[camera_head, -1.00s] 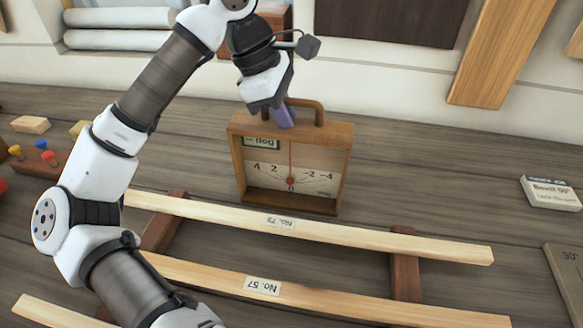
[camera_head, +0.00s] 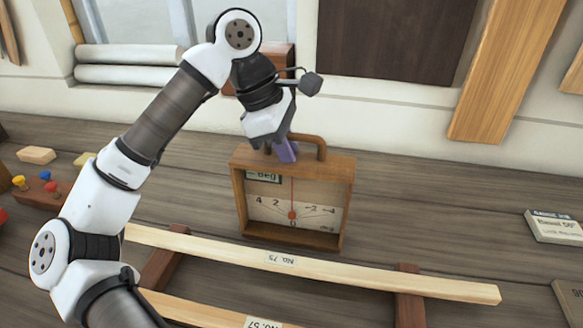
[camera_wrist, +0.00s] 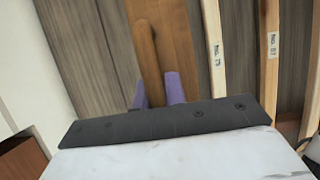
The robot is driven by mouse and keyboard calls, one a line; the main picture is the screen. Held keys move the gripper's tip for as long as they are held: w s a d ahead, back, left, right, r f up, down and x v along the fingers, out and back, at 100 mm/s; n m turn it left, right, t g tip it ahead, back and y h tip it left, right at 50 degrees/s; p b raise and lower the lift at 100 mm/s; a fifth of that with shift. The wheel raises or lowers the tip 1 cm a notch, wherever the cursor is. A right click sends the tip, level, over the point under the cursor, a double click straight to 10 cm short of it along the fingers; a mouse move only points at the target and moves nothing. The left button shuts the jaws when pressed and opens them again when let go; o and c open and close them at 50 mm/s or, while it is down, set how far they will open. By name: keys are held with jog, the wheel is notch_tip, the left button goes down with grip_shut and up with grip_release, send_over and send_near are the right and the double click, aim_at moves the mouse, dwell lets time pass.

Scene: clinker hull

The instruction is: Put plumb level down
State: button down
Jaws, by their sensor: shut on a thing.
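The plumb level (camera_head: 240,200) is a wooden box frame with a pale dial face, a red needle and a wooden handle on top. It stands upright on the grey plank bench, behind the long strips; whether its base touches the bench is hard to tell. My gripper (camera_head: 287,150) is above it, its purple fingers shut on the handle (camera_head: 320,148). In the wrist view the handle (camera_wrist: 147,55) runs between the purple fingers (camera_wrist: 158,92), with the wooden top of the level beneath.
Pale wooden strips, one labelled (camera_head: 400,280), lie on dark crosspieces (camera_head: 409,300) in front of the level. A small labelled block (camera_head: 555,227) lies at the right. A peg block (camera_head: 45,190) is at the left. A board (camera_head: 500,75) leans on the wall. Bench right of the level is clear.

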notch_tip(320, 180, up, 20)
jog(key=shift+f, duration=0.25)
jog(key=shift+s, duration=0.1)
